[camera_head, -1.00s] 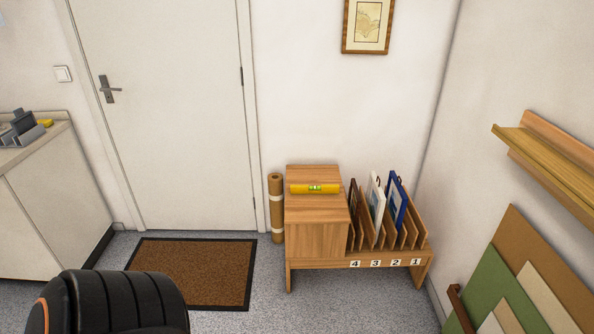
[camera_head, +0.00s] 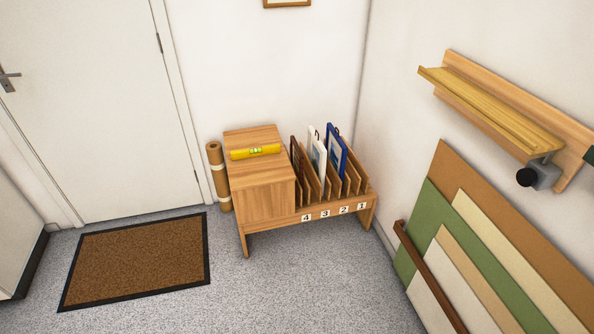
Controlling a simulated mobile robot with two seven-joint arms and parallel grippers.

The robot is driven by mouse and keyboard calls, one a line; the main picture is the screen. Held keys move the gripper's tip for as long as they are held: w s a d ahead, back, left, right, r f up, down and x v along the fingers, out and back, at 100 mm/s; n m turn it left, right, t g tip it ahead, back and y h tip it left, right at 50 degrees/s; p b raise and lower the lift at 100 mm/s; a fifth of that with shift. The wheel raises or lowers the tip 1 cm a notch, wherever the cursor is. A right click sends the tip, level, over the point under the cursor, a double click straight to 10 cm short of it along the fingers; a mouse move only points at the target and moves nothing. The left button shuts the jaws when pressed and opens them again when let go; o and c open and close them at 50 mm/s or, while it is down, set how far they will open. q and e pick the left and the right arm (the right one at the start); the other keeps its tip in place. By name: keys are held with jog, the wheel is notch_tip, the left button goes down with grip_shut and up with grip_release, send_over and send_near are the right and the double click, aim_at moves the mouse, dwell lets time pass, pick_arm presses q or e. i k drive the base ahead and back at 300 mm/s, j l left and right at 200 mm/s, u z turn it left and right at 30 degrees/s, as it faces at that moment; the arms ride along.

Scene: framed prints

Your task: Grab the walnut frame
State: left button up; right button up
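A dark brown frame (camera_head: 295,160), walnut in colour, stands on edge in the wooden slotted rack (camera_head: 340,212), in the leftmost slot near label 4. Only its edge shows. A white frame (camera_head: 316,155) and a blue frame (camera_head: 336,152) stand in slots to its right. Neither of my grippers is in view.
A yellow level (camera_head: 255,151) lies on the wooden cabinet (camera_head: 262,200) joined to the rack. A cardboard roll (camera_head: 219,178) stands left of it. A doormat (camera_head: 138,262) lies by the door. Boards (camera_head: 480,225) lean at right under a wall shelf (camera_head: 490,105). Floor before the rack is clear.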

aim_at(296, 157)
jog(key=i+j, duration=0.65)
jog(key=i, duration=0.2)
jog(key=i+j+z, duration=0.1)
jog(key=i+j, duration=0.55)
jog(key=i, duration=0.2)
